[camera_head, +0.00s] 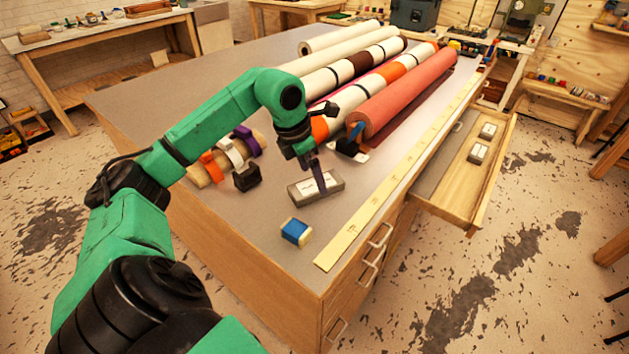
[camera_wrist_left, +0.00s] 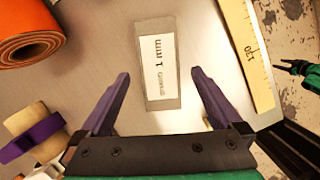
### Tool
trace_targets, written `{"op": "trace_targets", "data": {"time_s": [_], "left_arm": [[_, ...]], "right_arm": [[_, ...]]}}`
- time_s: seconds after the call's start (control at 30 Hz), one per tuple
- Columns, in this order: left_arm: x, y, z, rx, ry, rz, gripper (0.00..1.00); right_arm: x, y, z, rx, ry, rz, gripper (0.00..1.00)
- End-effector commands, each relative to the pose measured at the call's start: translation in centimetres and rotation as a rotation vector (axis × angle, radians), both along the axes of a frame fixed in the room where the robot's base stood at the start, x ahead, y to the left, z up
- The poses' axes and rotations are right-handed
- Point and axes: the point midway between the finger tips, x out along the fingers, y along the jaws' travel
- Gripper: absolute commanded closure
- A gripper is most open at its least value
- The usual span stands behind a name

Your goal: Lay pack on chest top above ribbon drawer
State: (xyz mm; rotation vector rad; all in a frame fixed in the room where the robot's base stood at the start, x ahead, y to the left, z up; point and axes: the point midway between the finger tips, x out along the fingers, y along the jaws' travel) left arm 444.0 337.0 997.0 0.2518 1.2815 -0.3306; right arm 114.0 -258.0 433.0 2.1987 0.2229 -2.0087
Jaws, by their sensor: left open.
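A grey pack (camera_head: 316,188) with a white label lies flat on the grey chest top (camera_head: 250,240). In the left wrist view the pack (camera_wrist_left: 158,62) reads "1 mm". My left gripper (camera_head: 318,178) is just above it; in the left wrist view its two dark fingers (camera_wrist_left: 160,76) are spread, with the pack ahead between their tips and nothing held. A green part with dark prongs at that view's right edge looks like my right gripper (camera_wrist_left: 290,68); its jaw state is unclear. Closed drawers (camera_head: 365,268) show in the chest's front; I cannot read which is the ribbon drawer.
A blue and cream block (camera_head: 296,231) lies near the pack. A long yellow ruler (camera_head: 385,190) runs along the front edge. Large rolls (camera_head: 405,92) lie behind, small tape rolls (camera_head: 228,155) at left. An open drawer (camera_head: 455,185) juts out right, holding two similar packs (camera_head: 479,152).

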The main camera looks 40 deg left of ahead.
Motion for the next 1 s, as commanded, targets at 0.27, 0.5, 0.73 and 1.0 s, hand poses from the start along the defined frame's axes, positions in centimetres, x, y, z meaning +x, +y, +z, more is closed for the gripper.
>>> {"op": "trace_targets", "data": {"time_s": [0.27, 0.5, 0.73, 1.0], "left_arm": [[-1.7, 0.7, 7.2, 0.001, -0.005, 0.001, 0.01], [-2.2, 0.9, 8.7, 0.0, 0.0, 0.001, 0.01], [-2.2, 0.9, 8.7, 0.0, 0.0, 0.001, 0.01], [-2.2, 0.9, 8.6, 0.0, 0.0, 0.001, 0.01]], "right_arm": [[0.0, -0.1, 0.3, -0.001, 0.001, 0.0, 0.5], [0.0, -0.2, 0.4, -0.003, 0.0, 0.0, 0.5], [0.0, -0.3, 0.4, -0.004, -0.001, 0.0, 0.5], [0.1, -0.3, 0.4, -0.004, -0.002, 0.0, 0.5]]}}
